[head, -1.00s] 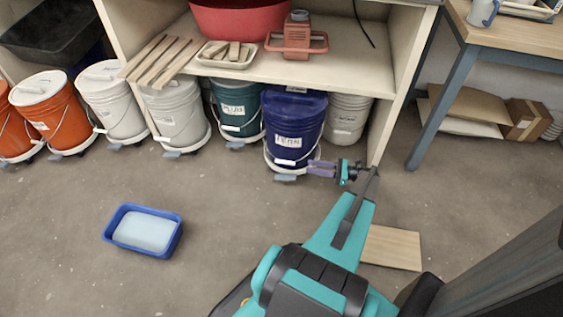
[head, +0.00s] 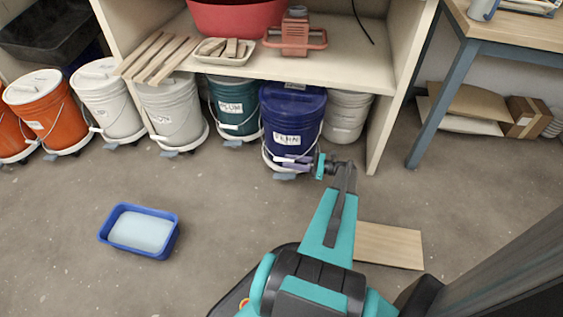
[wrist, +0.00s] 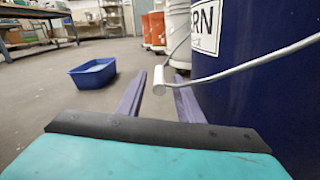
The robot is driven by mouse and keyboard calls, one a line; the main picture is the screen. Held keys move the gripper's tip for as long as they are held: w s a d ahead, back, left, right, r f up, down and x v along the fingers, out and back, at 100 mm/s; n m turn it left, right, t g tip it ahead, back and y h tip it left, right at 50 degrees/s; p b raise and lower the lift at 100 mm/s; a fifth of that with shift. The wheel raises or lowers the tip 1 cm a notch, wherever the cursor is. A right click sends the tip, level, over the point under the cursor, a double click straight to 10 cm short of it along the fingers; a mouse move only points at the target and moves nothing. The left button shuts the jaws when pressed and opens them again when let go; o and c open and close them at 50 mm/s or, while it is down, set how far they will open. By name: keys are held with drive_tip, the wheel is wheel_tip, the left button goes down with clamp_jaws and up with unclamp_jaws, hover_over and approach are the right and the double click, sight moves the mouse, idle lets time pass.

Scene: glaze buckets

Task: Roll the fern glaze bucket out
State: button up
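The fern glaze bucket (head: 295,110) is dark blue with a white label reading FERN and a blue lid. It stands upright on a low white-rimmed dolly, partly under the shelf. Its wire bail hangs down the front, with a white handle grip. In the wrist view the bucket (wrist: 265,90) fills the right side, and the handle grip (wrist: 158,82) appears between the tips of my two purple fingers. My gripper (head: 283,162) is open at the bucket's lower front. Whether the fingers touch the grip cannot be told.
A teal PLUM bucket (head: 236,105) and a pale bucket (head: 347,117) flank it under the shelf (head: 270,68). A blue tub (head: 140,232) lies on the floor at left and a wooden board (head: 390,246) at right. The floor in front is otherwise clear.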

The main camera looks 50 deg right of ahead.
sight(282, 159)
drive_tip(key=shift+b+x, duration=0.5)
drive_tip(key=shift+x, duration=1.65)
clamp_jaws()
drive_tip(key=shift+d, duration=0.15)
